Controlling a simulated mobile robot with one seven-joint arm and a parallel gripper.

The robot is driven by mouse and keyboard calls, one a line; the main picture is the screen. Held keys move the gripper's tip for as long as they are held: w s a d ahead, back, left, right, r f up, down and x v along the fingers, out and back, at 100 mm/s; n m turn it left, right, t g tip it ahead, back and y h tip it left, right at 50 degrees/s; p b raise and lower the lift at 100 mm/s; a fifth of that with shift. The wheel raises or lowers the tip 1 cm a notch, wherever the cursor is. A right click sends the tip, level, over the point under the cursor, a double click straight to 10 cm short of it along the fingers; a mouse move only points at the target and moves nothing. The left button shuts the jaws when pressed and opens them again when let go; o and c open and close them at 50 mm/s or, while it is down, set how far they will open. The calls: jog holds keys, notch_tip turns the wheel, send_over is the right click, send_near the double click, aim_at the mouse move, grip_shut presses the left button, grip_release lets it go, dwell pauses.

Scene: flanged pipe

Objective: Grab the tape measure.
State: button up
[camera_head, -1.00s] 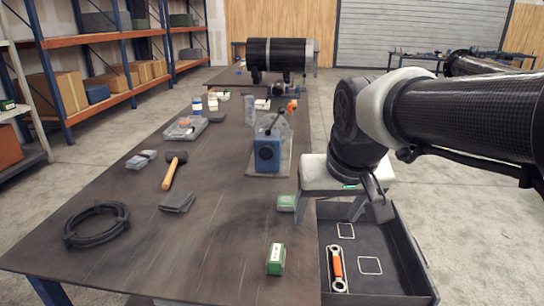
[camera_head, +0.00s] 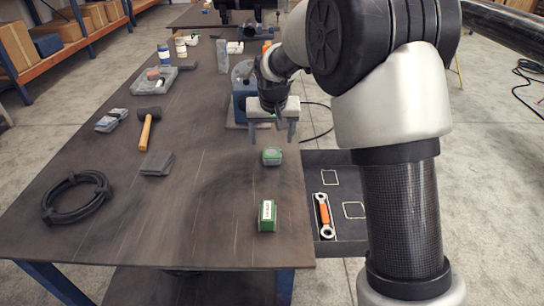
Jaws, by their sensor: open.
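A small green and grey block (camera_head: 271,156), which looks like the tape measure, lies on the dark table (camera_head: 215,200) near its right edge. My gripper (camera_head: 272,136) points down just beyond it in the head view. Its two fingers are spread wide with nothing between them. The fingertips appear above and behind the block, apart from it. The exact height gap cannot be told.
A green box with a white label (camera_head: 267,216) stands nearer on the table. A blue vise (camera_head: 241,100) is behind my gripper. A dark tray (camera_head: 335,185) with a wrench is right.

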aim_at(272, 153)
jog(key=x, duration=1)
jog(key=shift+w+d+f+b, duration=0.1)
jog(key=shift+w+f+b, duration=0.15)
jog(key=shift+b, duration=0.15)
jog(key=shift+c, duration=0.4)
jog(key=shift+r, duration=0.1)
jog(key=c, duration=1.2)
